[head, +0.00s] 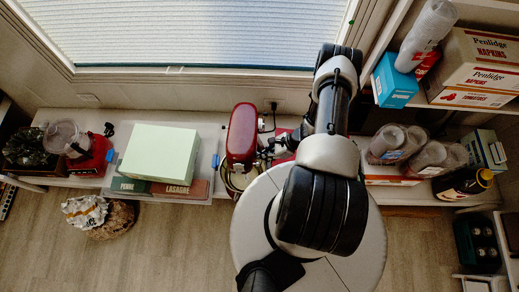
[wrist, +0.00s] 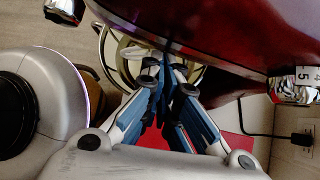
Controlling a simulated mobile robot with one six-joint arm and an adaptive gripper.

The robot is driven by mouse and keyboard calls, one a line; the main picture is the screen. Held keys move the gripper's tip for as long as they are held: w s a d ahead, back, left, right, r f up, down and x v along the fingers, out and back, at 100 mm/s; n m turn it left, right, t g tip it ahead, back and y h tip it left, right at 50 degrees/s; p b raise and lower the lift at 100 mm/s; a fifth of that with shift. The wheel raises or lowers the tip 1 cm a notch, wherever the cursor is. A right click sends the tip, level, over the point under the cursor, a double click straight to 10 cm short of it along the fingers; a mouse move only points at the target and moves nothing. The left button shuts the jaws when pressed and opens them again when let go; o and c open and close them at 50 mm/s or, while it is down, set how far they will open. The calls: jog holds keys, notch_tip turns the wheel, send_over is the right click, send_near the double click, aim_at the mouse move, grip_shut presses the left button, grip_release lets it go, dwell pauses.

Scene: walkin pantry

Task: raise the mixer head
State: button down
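The red stand mixer's head (head: 242,132) is on the low white shelf below the window, seen from above; it looks lowered over the bowl. A metal bowl (head: 236,181) shows partly beneath its front end. In the wrist view the dark red head (wrist: 225,35) fills the top, with metal knobs at both sides. My gripper (wrist: 170,66) has its two blue-padded fingers drawn together, tips at the lower edge of the head. I cannot tell whether they touch it. Nothing shows between the fingers. In the head view my gripper (head: 268,152) is right beside the mixer.
A pale green box (head: 160,153) stands left of the mixer, with pasta boxes (head: 180,189) before it. A black cord runs to a wall outlet (wrist: 301,138). Stacked clear containers (head: 395,141) are at right. A sack (head: 86,211) lies on the open floor at left.

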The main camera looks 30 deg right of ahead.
jog(key=w+d+r+p, duration=0.1)
jog(key=w+d+r, duration=0.1)
jog(key=r, duration=0.5)
jog(key=shift+w, duration=0.85)
jog(key=shift+d, duration=0.1)
jog(key=v, duration=1.2)
jog(key=shift+d, duration=0.2)
jog(key=shift+f, duration=0.1)
